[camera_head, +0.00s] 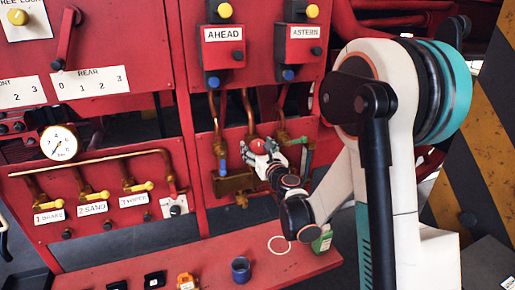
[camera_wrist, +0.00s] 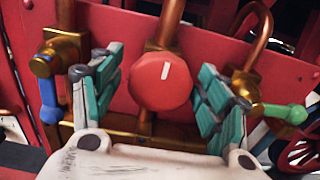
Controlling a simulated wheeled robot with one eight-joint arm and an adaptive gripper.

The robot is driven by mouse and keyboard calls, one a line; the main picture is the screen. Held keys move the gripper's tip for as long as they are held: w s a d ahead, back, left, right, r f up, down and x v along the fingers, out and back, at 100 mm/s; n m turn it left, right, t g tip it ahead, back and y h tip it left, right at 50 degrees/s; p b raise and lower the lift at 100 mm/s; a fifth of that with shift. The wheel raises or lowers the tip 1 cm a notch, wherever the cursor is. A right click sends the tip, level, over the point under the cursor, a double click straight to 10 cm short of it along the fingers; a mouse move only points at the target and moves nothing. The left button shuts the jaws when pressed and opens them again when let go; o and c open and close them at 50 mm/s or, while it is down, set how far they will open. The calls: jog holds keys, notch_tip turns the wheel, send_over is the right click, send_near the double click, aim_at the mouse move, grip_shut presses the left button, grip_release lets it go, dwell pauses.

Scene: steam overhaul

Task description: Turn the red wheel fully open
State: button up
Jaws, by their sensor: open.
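The red wheel (camera_wrist: 160,82) is a round knob with a white mark, fixed on a brass pipe in front of a red panel. In the wrist view its mark points nearly straight up, leaning slightly right. My gripper (camera_wrist: 160,90) is open, with one teal-padded finger on each side of the wheel. Gaps show between the wheel and both fingers. In the head view the red wheel (camera_head: 258,146) shows just above my gripper (camera_head: 261,154), and the gripper partly hides it.
A blue lever (camera_wrist: 48,100) hangs left of the wheel and a green lever (camera_wrist: 287,113) sticks out on the right, both near my fingers. Copper pipes (camera_head: 249,110) run above. A red shelf (camera_head: 215,268) below holds a dark blue cup (camera_head: 241,270) and small items.

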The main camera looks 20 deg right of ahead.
jog(key=c, duration=1.1)
